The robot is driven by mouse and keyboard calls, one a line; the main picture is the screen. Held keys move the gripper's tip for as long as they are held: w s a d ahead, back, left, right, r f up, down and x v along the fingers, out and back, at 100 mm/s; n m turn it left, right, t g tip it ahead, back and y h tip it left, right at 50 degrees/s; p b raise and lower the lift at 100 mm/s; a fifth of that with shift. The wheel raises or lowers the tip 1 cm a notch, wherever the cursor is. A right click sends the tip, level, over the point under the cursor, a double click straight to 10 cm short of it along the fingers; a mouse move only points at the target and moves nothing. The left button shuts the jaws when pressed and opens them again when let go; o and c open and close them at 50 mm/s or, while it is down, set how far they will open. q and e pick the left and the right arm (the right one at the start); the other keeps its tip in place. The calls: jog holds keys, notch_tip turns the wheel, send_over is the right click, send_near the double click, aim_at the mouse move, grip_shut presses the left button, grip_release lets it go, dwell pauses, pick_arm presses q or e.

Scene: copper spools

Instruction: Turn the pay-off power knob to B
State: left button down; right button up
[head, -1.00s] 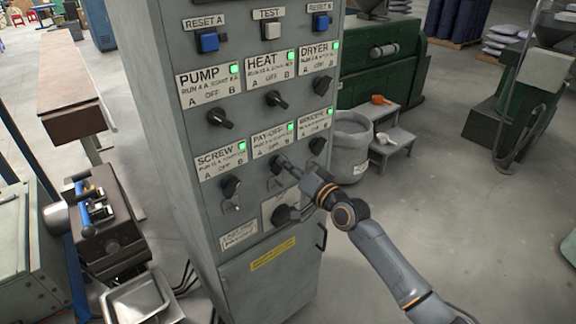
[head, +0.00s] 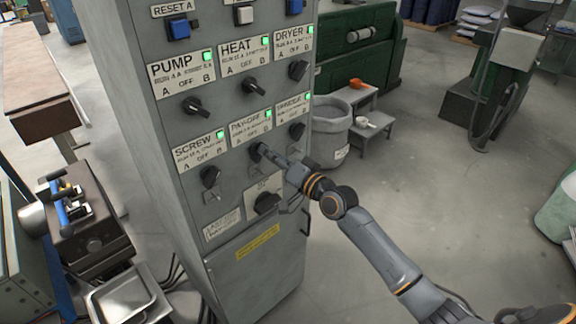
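The grey control cabinet (head: 150,130) stands in the middle of the head view. The pay-off knob (head: 256,151) is under the PAY-OFF label (head: 251,127), whose green lamp is lit. My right gripper (head: 264,152) is at this knob, with its fingertips at or against it. The fingers and the knob overlap, so I cannot tell the knob's position or whether the fingers are closed on it. The screw knob (head: 210,176) is to the left and the third knob (head: 297,131) of that row is to the right. My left gripper is not in view.
The pump knob (head: 194,106), heat knob (head: 250,86) and dryer knob (head: 298,70) sit above. A large black rotary switch (head: 266,202) is just below my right gripper. A grey bin (head: 331,135) and step stool (head: 369,120) stand behind on the right.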

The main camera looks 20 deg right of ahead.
jog(key=v, duration=1)
jog(key=s+d+f+g+h+b, duration=0.1)
jog(key=d+f+h, duration=0.1)
jog(key=f, duration=0.8)
jog(key=d+f+g+h, duration=0.1)
jog(key=d+f+g, duration=0.1)
jog(key=f, duration=0.8)
jog(key=s+f+n+g+h+b, duration=0.1)
jog(key=s+f, duration=0.3)
jog(key=f, duration=0.4)
jog(key=s+d+f+g+h, duration=0.1)
jog(key=s+f+g, duration=0.1)
jog(key=s+f, duration=0.35)
jog(key=s+f+n+g+b, duration=0.1)
jog(key=s+f, duration=0.1)
jog(key=f, duration=0.7)
jog(key=s+a+f+n+g+h+b, duration=0.1)
jog(key=s+f+g, duration=0.2)
jog(key=s+f, duration=0.55)
jog(key=s+a+f+n+g, duration=0.2)
jog(key=s+f, duration=0.6)
jog(key=s, duration=0.2)
jog(key=s+a+f+n+g, duration=0.1)
jog(key=s+f+g, duration=0.1)
jog(key=s, duration=0.7)
jog(key=s+a+f+n+g+b, duration=0.1)
jog(key=s+a+f+g, duration=0.1)
jog(key=s+f, duration=0.3)
jog(key=s, duration=0.4)
jog(key=shift+a+n, duration=0.3)
